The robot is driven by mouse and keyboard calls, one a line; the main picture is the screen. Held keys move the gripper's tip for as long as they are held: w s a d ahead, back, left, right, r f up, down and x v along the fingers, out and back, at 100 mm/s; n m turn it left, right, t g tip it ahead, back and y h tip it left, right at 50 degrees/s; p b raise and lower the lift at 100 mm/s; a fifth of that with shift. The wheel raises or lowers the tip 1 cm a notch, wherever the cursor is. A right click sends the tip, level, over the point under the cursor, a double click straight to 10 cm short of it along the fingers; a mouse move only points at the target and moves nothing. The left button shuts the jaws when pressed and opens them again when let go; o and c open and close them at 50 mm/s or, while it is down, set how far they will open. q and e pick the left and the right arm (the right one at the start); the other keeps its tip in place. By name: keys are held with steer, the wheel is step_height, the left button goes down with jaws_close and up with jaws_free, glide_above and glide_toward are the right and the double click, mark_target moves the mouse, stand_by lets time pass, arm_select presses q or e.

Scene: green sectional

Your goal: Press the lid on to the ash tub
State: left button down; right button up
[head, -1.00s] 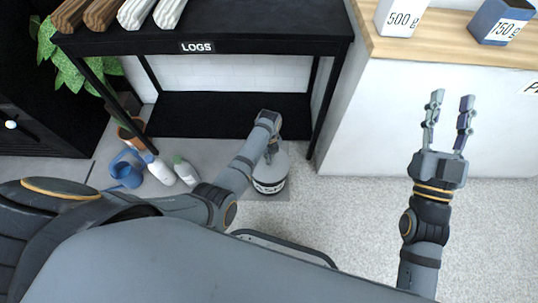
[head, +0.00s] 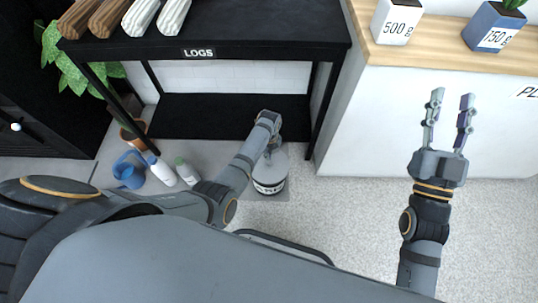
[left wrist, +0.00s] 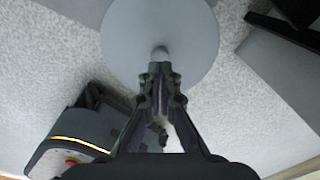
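The ash tub (head: 268,188) is a pale round tub with a dark labelled band, standing on a grey floor patch in front of the black log table. Its grey lid (head: 279,164) lies over the top; whether it is fully seated cannot be told. In the left wrist view the lid (left wrist: 135,35) is a plain disc with a small central knob (left wrist: 160,52). My left gripper (head: 272,148) is above the lid. Its fingers (left wrist: 160,68) are together with their tips at the knob; contact is unclear. My right gripper (head: 449,100) is open and empty, off to the right.
The black log table (head: 230,40) with its low shelf stands behind the tub. A blue watering can (head: 129,172), a white bottle (head: 162,171) and a grey-white bottle (head: 187,173) stand left. A wood-topped white counter (head: 400,110) is at right. Speckled floor right of the tub is clear.

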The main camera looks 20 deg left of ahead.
arm_select(q)
steer(key=shift+s+f+b, duration=0.1)
steer(key=shift+f+b, duration=0.8)
steer(key=shift+f, duration=0.55)
stand_by(1.0)
steer(key=shift+r+p, duration=1.6)
steer(key=shift+p, duration=0.45)
steer(key=shift+f+b, duration=1.15)
steer(key=shift+f, duration=0.35)
steer(key=shift+f, duration=0.15)
steer(key=shift+r+p, duration=1.6)
steer(key=shift+p, duration=0.25)
